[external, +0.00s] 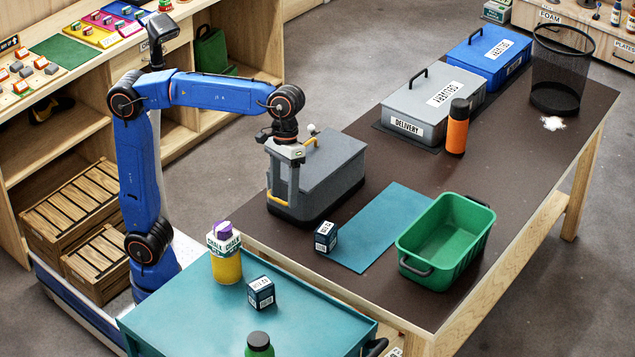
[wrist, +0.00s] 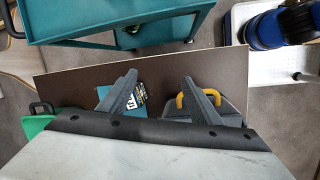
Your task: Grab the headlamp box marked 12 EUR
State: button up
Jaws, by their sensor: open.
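Two small dark navy boxes with white labels show in the external view. One box (external: 326,237) stands on the dark table at the edge of the teal mat (external: 372,235); the other box (external: 261,292) stands on the teal cart. Their prices are too small to read surely. My gripper (external: 284,198) points down, open and empty, in front of the grey lidded case (external: 325,165), left of the table box and higher up. In the wrist view, a navy box (wrist: 138,97) with a pale label shows beyond the left finger of my gripper (wrist: 160,84), partly hidden by it.
A green bin (external: 447,240) stands right of the mat. An orange bottle (external: 457,130), grey and blue delivery boxes and a mesh basket (external: 558,75) are farther back.

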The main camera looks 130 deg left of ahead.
aim_at(331, 225)
jog(key=w+a+r+n+h, duration=0.2)
jog(key=w+a+n, duration=0.4)
jog(key=w+a, duration=0.5)
jog(key=shift+g, duration=0.4)
jog(key=x, duration=0.8)
jog(key=a+x, duration=0.1)
jog(key=x, duration=0.3)
jog(key=shift+s+f, duration=0.2)
jog(key=shift+s, duration=0.25)
jog(key=shift+s+x, duration=0.15)
jog(key=shift+x, duration=1.15)
jog(key=shift+s+x, duration=0.2)
jog(key=shift+x, duration=1.1)
jog(key=shift+d, duration=0.15)
jog(key=shift+r, duration=0.1)
jog(key=c, duration=1.2)
jog(key=shift+r, duration=0.1)
